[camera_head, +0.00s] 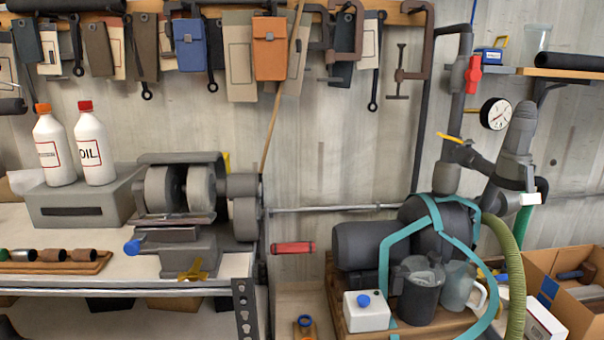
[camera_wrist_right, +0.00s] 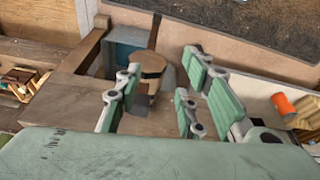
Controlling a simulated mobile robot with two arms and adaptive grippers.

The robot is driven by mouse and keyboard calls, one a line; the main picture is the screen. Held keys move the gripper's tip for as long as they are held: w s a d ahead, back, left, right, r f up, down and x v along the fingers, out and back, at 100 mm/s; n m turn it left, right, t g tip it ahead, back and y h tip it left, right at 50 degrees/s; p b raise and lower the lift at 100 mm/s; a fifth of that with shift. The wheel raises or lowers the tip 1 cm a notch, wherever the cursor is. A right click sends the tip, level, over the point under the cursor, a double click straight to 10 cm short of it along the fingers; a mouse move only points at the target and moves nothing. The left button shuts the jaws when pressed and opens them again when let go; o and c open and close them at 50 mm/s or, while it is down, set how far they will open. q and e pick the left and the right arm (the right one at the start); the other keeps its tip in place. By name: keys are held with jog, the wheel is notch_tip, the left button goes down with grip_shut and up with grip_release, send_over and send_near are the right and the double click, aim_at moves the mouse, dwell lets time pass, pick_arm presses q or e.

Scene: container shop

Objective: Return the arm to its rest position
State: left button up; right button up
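My right gripper (camera_wrist_right: 160,98) shows only in the right wrist view. Its grey fingers with green pads stand wide apart, and nothing is held between them. Beyond the gap is a round tan piece with a dark band (camera_wrist_right: 153,65), beside a wooden frame. I cannot tell how far it is from the fingers. A green surface (camera_wrist_right: 150,153) fills the bottom of that view. Neither of my grippers shows in the head view, and my left gripper is in no view.
A workbench (camera_head: 100,275) at left holds a grinder (camera_head: 180,190) and two white bottles (camera_head: 75,147). A motor unit with teal straps (camera_head: 365,245) and a cardboard box (camera_head: 570,300) stand at right. Tools hang on the back wall. An orange spool (camera_wrist_right: 283,104) lies at right in the wrist view.

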jog(key=s+f+g, duration=0.1)
jog(key=s+f, duration=0.2)
jog(key=f, duration=0.8)
jog(key=s+f, duration=0.3)
jog(key=f, duration=0.9)
jog(key=s+d+f+g, duration=0.1)
jog(key=s+d+f, duration=0.2)
jog(key=s+f, duration=0.8)
jog(key=s, duration=0.3)
jog(key=shift+d+f, duration=0.15)
jog(key=shift+s, duration=0.1)
